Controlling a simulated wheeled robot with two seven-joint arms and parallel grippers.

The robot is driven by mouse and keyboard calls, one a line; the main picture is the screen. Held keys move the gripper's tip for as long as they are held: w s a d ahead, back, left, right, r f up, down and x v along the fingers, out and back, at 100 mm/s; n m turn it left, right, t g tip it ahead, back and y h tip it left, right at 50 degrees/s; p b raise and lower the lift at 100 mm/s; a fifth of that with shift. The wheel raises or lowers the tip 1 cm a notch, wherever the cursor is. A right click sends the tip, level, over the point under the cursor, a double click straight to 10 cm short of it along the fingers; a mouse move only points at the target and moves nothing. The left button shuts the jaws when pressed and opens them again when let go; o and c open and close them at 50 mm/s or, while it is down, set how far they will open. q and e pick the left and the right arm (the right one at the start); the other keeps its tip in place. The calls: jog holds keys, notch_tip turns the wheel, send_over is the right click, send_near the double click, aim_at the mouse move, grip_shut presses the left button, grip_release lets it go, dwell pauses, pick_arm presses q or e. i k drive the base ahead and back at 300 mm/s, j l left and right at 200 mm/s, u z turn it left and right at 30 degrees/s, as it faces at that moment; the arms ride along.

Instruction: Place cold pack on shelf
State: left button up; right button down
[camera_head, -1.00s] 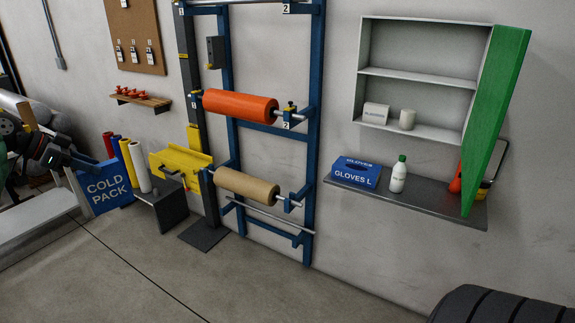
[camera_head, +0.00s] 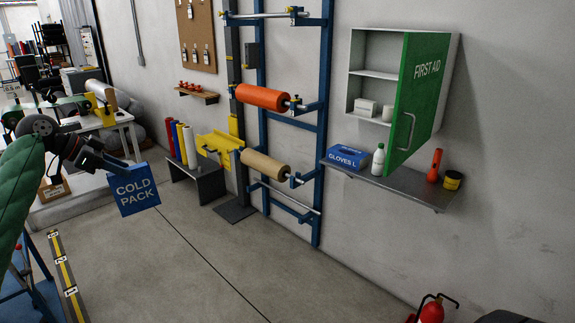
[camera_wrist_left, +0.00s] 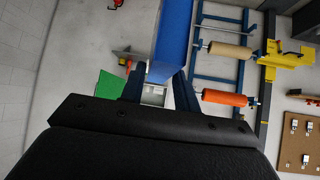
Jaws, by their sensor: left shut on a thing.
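The cold pack (camera_head: 134,193) is a flat blue block with white lettering. My left gripper (camera_head: 125,166) is shut on its upper edge and holds it up in the air at the left of the head view. In the left wrist view the blue pack (camera_wrist_left: 172,40) sticks out from between the two fingers (camera_wrist_left: 160,88). A grey wall shelf (camera_head: 405,187) is at the right, well away from the pack. On it stand a blue glove box (camera_head: 347,157), a white bottle (camera_head: 378,160), an orange flashlight (camera_head: 435,166) and a yellow jar (camera_head: 453,180). My right gripper is out of view.
A first aid cabinet (camera_head: 354,93) hangs above the shelf, its green door (camera_head: 418,100) swung open over the shelf. A blue roll rack (camera_head: 317,200) and a low dark bench (camera_head: 211,186) stand between pack and shelf. A fire extinguisher (camera_head: 432,312) is at the bottom. The middle floor is clear.

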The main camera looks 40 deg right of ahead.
aim_at(406, 184)
jog(key=k+z, duration=0.1)
jog(key=z, duration=0.65)
jog(key=k+l+z, duration=0.1)
jog(key=z, duration=0.3)
jog(key=k+l+z, duration=0.1)
jog(key=z, duration=0.25)
